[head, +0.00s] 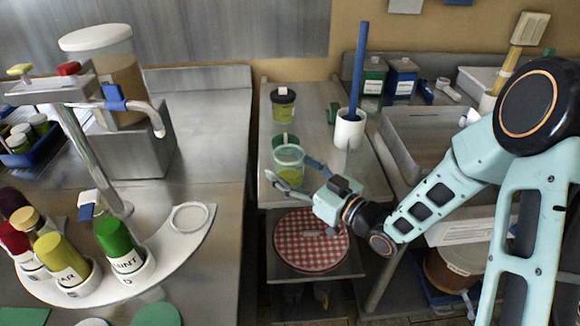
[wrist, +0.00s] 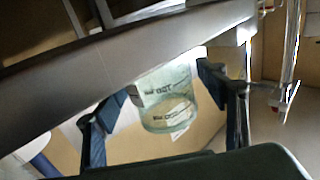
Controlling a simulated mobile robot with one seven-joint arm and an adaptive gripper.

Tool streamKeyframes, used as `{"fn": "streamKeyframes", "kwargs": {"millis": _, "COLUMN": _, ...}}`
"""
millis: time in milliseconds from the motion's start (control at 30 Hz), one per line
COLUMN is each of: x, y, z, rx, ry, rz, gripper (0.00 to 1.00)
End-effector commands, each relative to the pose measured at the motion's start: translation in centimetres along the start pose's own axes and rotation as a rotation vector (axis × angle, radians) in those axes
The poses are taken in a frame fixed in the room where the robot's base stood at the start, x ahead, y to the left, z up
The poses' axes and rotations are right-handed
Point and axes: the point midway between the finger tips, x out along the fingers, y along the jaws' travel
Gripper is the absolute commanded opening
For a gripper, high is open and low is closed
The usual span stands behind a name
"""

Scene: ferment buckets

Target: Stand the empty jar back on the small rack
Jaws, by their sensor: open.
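A clear, green-tinted jar (head: 288,158) stands near the front edge of the middle steel counter. It also shows in the wrist view (wrist: 167,95), with printed lettering on its side. My gripper (head: 293,174) is open at the jar, with one finger on each side of it. In the wrist view my fingertips (wrist: 166,82) are close to the jar's sides; I cannot tell whether they touch. A white curved rack (head: 190,246) on the left counter holds several coloured bottles and has one empty ring at its right end.
A dark-lidded jar (head: 283,106) and a white pot (head: 349,130) with a blue-handled tool stand on the same counter. A red checked round mat (head: 311,240) lies on the shelf below. A large dispenser (head: 105,70) stands at the left.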

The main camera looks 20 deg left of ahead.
Motion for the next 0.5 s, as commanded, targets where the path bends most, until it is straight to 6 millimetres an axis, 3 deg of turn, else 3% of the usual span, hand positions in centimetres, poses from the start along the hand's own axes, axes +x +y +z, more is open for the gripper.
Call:
{"fn": "streamKeyframes", "kwargs": {"millis": 167, "x": -2.6, "y": 0.2, "z": -0.1, "rx": 0.0, "ry": -0.001, "rz": 0.005, "gripper": 0.66}}
{"fn": "streamKeyframes", "kwargs": {"millis": 500, "x": -9.7, "y": 0.2, "z": -0.1, "rx": 0.001, "ry": 0.0, "rz": 0.005, "gripper": 0.66}}
